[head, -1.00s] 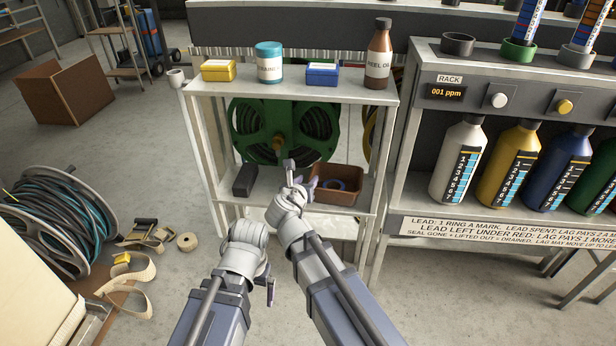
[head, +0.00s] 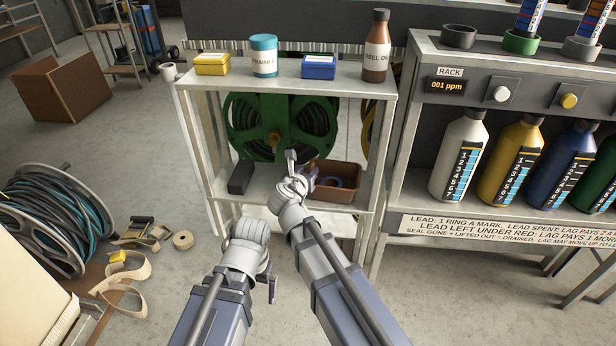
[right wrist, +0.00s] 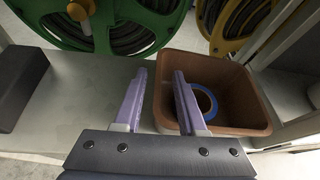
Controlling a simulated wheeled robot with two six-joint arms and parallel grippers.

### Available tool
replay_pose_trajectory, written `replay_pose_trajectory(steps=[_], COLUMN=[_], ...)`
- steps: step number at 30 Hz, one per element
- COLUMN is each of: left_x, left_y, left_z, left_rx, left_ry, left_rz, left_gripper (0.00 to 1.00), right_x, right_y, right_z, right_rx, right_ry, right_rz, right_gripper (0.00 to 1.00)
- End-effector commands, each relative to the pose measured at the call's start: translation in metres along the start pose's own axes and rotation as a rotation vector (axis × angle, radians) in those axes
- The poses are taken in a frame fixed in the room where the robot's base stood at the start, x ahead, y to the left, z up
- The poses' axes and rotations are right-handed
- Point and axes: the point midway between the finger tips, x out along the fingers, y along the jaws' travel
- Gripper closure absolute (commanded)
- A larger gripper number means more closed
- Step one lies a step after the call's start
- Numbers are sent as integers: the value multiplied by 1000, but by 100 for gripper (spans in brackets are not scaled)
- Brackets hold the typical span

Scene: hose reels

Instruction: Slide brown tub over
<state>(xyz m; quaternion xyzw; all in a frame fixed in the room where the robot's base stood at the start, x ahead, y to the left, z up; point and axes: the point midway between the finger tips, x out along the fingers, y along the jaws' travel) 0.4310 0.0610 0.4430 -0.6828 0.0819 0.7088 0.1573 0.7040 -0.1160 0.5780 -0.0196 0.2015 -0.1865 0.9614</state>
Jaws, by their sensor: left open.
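The brown tub (head: 349,195) stands on the lower shelf of the white rack, right of its middle, with a blue-rimmed ring (right wrist: 205,102) inside. It also shows in the right wrist view (right wrist: 240,118). My right gripper (head: 302,167) is at the tub's left side, its fingers apart. In the right wrist view my right gripper (right wrist: 160,78) has its left finger outside the tub and its right finger overlapping the tub's inside; the tub's left wall shows between them. Contact cannot be told. My left gripper (head: 270,290) is open and empty, low in front of the rack.
A dark block (head: 240,177) sits left on the same shelf (head: 270,186). A green reel (head: 255,125) stands behind, with a yellow reel (right wrist: 245,22) behind the tub. Yellow box (head: 212,65), teal jar (head: 264,56), blue box (head: 319,68) and brown bottle (head: 376,50) stand on top.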

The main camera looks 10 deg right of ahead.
Motion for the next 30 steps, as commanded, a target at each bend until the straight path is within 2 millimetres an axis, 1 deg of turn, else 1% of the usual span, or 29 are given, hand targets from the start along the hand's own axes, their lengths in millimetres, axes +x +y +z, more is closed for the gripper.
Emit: replay_pose_trajectory(steps=[1, 6, 16, 24, 27, 30], left_x=[6, 13, 13, 13, 13, 13], left_y=[1, 1, 1, 1, 1, 1], left_z=[0, -1, -1, -1, -1, -1], left_rx=[-1, -3, -4, -3, -3, -3], left_ry=[0, 0, 0, 0, 0, 0], left_rz=[0, 0, 0, 0, 0, 0], left_gripper=[0, 0, 0, 0, 0, 0], right_x=[9, 23, 24, 24, 24, 24], right_y=[4, 8, 8, 8, 8, 8], right_z=[-3, -4, -3, -3, -3, -3], right_rx=[0, -2, -3, -3, -3, -3], right_ry=[0, 0, 0, -1, -1, -1], right_rz=[0, 4, 5, 5, 5, 5], right_gripper=[60, 60, 60, 90, 100, 100])
